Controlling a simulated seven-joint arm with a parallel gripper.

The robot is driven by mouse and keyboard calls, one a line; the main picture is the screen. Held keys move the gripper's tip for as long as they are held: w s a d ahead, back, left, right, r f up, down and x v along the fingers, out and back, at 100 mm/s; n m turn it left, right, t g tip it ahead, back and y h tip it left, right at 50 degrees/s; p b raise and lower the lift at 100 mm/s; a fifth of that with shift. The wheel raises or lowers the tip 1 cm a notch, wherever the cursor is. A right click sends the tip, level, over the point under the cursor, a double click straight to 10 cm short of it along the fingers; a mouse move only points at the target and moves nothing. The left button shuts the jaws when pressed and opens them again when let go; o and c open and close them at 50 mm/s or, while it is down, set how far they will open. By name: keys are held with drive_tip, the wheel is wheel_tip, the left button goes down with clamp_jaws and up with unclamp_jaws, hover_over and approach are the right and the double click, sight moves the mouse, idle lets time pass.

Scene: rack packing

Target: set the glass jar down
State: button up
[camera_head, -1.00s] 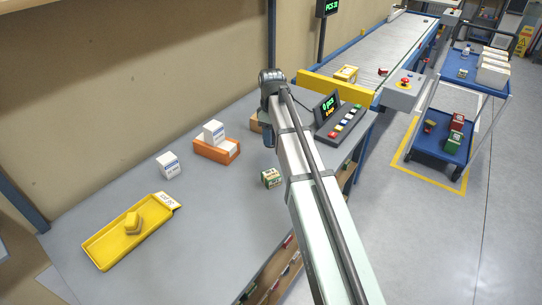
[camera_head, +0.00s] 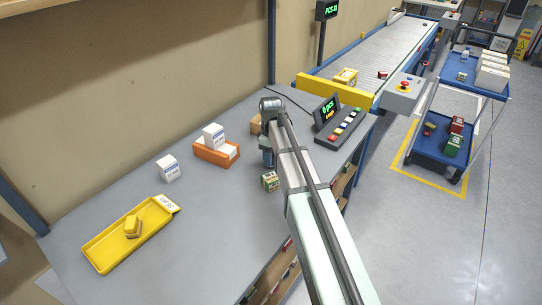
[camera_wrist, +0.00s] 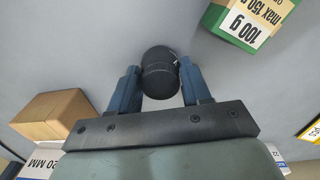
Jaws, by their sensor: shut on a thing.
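The glass jar (camera_wrist: 160,72) shows in the wrist view as a dark, round-topped cylinder seen from above. My gripper (camera_wrist: 160,88) is shut on it, with one blue finger on each side. In the head view my gripper (camera_head: 266,155) is low over the right part of the grey table (camera_head: 215,240), just behind the small green box. The jar cannot be made out there, hidden by my arm and fingers. I cannot tell whether the jar's base touches the table.
The green box (camera_head: 270,181) stands close in front of my gripper; it also shows in the wrist view (camera_wrist: 250,22). A cardboard box (camera_head: 256,124) is behind. An orange tray (camera_head: 214,153) with white boxes, a white box (camera_head: 168,167) and a yellow tray (camera_head: 100,254) stand left. A button panel (camera_head: 340,130) is right.

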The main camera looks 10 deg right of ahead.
drive_tip(key=shift+f, duration=0.1)
drive_tip(key=o, duration=1.1)
wheel_tip(320, 180, up, 12)
drive_tip(key=shift+r, duration=0.1)
